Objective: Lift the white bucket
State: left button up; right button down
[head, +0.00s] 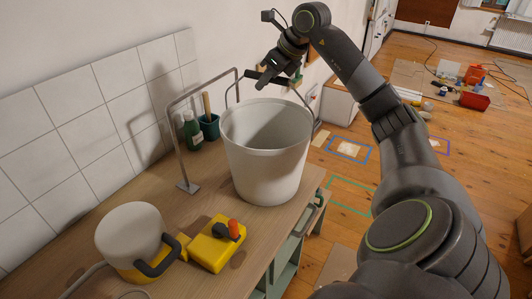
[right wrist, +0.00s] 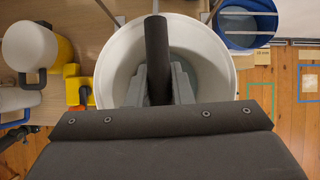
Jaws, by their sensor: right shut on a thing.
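The white bucket (head: 265,160) is upright over the worktop near its right edge; I cannot tell whether its base touches the wood. Its wire handle stands raised, with a dark grip (right wrist: 157,50) at the top. My right gripper (head: 268,78) is above the bucket's rim at the far side. It is shut on that dark grip, with a finger on each side in the right wrist view. The open bucket (right wrist: 112,70) shows below the fingers there. My left gripper is not in view.
A white and yellow machine (head: 130,235) and a yellow box (head: 215,245) are at front left. A blue bucket (right wrist: 247,25) shows at upper right. The tiled wall is close on the left.

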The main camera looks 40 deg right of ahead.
jog(key=shift+w+d+r+p, duration=0.15)
jog(key=shift+r+p, duration=0.35)
jog(key=shift+r, duration=0.05)
jog(key=shift+r+p, duration=2.45)
jog(key=shift+r, duration=0.6)
jog(key=shift+f, duration=0.15)
